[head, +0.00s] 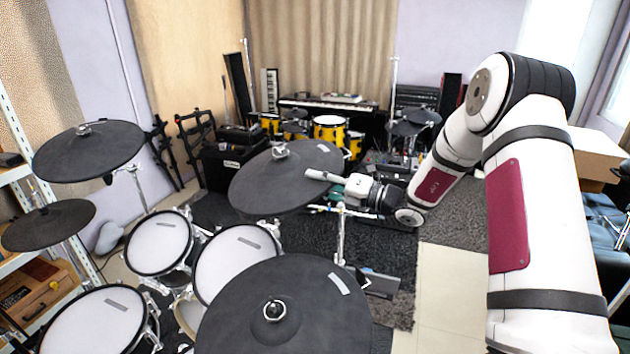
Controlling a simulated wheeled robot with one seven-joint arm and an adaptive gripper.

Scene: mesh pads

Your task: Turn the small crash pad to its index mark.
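Several black cymbal pads stand around the drum kit. The middle black pad (262,178) is tilted on its stand, with a wing-nut top at its centre and a pale strip (323,146) near its far right edge. It is the pad at my gripper and is likely the small crash pad, though no label shows which it is. My gripper (318,182) reaches in from the right, at this pad's right rim. A pale finger overlaps the rim in the picture; contact and finger gap cannot be made out. No separate index mark can be told.
A large black pad (240,320) with a pale strip fills the front. Two more black pads (88,155) (45,228) stand at left. White-headed mesh drums (235,262) lie between. Yellow drums (329,130) and a keyboard (330,104) stand behind. Pale floor (450,275) shows at right.

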